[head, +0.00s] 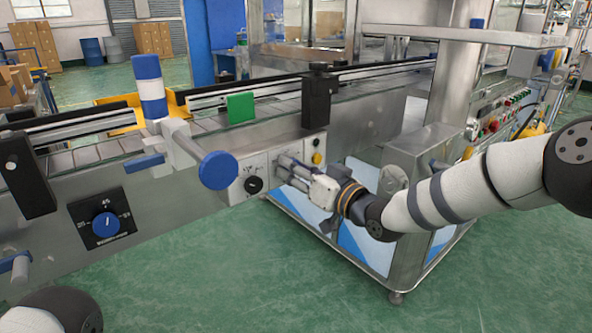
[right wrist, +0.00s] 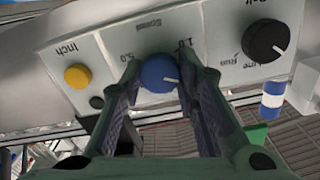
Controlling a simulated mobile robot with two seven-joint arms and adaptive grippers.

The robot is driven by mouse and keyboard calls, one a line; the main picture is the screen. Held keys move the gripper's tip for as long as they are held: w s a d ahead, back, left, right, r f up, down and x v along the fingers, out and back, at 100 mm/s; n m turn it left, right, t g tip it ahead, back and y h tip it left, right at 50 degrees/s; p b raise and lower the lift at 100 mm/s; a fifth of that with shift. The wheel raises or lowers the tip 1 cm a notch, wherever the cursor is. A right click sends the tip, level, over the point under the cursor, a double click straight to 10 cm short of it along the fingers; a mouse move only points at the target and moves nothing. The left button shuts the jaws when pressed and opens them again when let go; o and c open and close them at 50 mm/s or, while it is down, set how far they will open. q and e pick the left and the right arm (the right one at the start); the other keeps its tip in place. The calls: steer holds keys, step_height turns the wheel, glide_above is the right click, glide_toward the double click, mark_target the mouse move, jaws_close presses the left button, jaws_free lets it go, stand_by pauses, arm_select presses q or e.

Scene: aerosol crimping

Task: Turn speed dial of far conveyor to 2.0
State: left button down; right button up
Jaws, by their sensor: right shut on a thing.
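The far conveyor's control panel (head: 262,165) is a light box on the conveyor's side. In the right wrist view the panel (right wrist: 220,45) appears upside down. Its blue speed dial (right wrist: 158,74) lies between the "5.0" and "1.0" marks, and its white pointer line faces right, on the "1.0" side. My right gripper (head: 285,172) reaches the panel from the right. In the wrist view the gripper's fingers (right wrist: 157,85) are closed on the dial's two sides. The dial is hidden by the gripper in the head view. My left gripper is out of view.
A black knob (right wrist: 266,40) and a yellow button (right wrist: 77,76) flank the dial. A blue round handle (head: 218,170) juts out left of the panel. Another dial (head: 106,225) is on the near conveyor side. A green block (head: 240,107) sits on the conveyor.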

steer(key=shift+f+m, duration=0.1)
steer(key=shift+m, duration=0.2)
steer(key=o, duration=1.2)
steer(key=shift+c, duration=0.2)
steer(key=v, duration=1.2)
